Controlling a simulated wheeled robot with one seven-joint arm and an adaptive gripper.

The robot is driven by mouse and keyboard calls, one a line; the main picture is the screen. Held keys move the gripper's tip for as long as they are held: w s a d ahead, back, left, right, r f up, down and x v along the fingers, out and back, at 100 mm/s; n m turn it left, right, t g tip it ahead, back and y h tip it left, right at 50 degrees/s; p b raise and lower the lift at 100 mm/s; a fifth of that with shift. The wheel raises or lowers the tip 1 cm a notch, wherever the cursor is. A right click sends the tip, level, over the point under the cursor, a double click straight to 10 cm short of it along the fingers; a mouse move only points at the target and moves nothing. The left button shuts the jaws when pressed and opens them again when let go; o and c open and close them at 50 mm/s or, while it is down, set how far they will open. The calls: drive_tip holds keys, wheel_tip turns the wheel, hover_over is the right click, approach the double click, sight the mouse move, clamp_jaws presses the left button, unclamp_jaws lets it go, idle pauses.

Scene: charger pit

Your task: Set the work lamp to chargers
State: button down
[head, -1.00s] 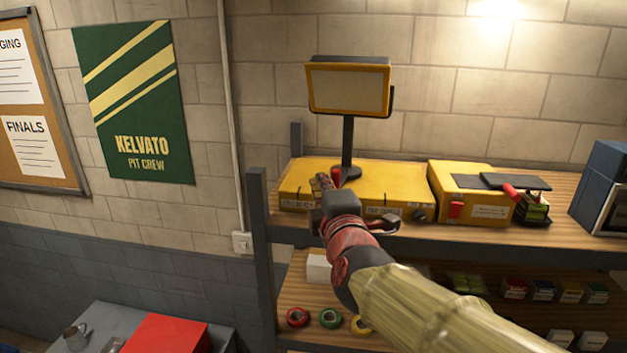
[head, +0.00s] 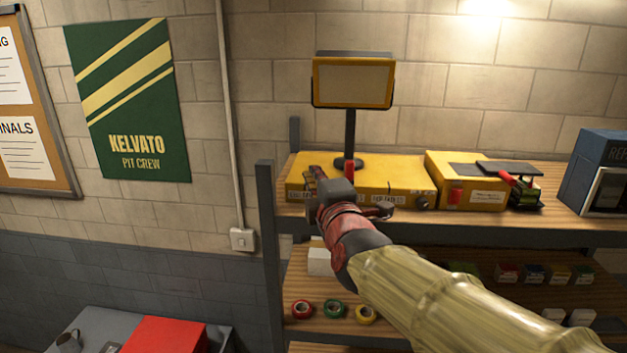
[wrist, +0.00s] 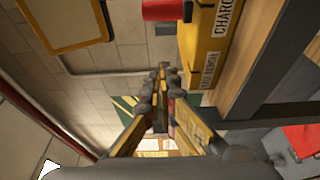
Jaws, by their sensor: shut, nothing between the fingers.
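The work lamp (head: 352,83) stands upright on a long yellow box (head: 400,175) on the top shelf; its panel looks unlit. A small red lever (head: 350,166) shows at the foot of the lamp's post. The box front has two labels: the wrist view shows the chargers label (wrist: 228,18), partly cut off, and one ending in "BENCH" (wrist: 209,70). The lever seems to be the red piece at the top of the wrist view (wrist: 163,10). My gripper (head: 318,173) is shut and empty at the box's left part, left of the lever; its fingertips (wrist: 162,68) look apart from the lever.
A blue box (head: 590,170) is at the far right. Tape rolls (head: 335,308) lie on the lower shelf.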

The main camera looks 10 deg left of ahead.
drive_tip(key=s+d+b, duration=0.2)
drive_tip(key=s+d, duration=0.5)
drive_tip(key=s, duration=0.1)
drive_tip(key=s+f+m+g+h+b, duration=0.1)
drive_tip(key=s+f+m+g, duration=0.3)
drive_tip(key=f, duration=0.5)
drive_tip(key=s+f+m+g+b, duration=0.1)
drive_tip(key=s+f+m+g, duration=0.2)
drive_tip(key=f+m, duration=0.5)
drive_tip(key=s+d+f+m+g+h+b, duration=0.1)
drive_tip(key=s+d+f+m+h+b, duration=0.1)
drive_tip(key=s+d+f+b, duration=0.3)
drive_tip(key=s+d+f+m+g+h+b, duration=0.1)
drive_tip(key=s+d+f+m+b, duration=0.4)
drive_tip(key=d+f+b, duration=0.6)
drive_tip(key=s+d+f+m+g+h+b, duration=0.1)
drive_tip(key=s+d+f+m+h+b, duration=0.2)
drive_tip(key=d+f+b, duration=0.5)
wheel_tip(320, 180, down, 14)
drive_tip(key=shift+s+d+r+m+g+h+b, duration=0.1)
drive_tip(key=shift+s+d+m+g+h+b, duration=0.3)
drive_tip(key=shift+s+d, duration=0.55)
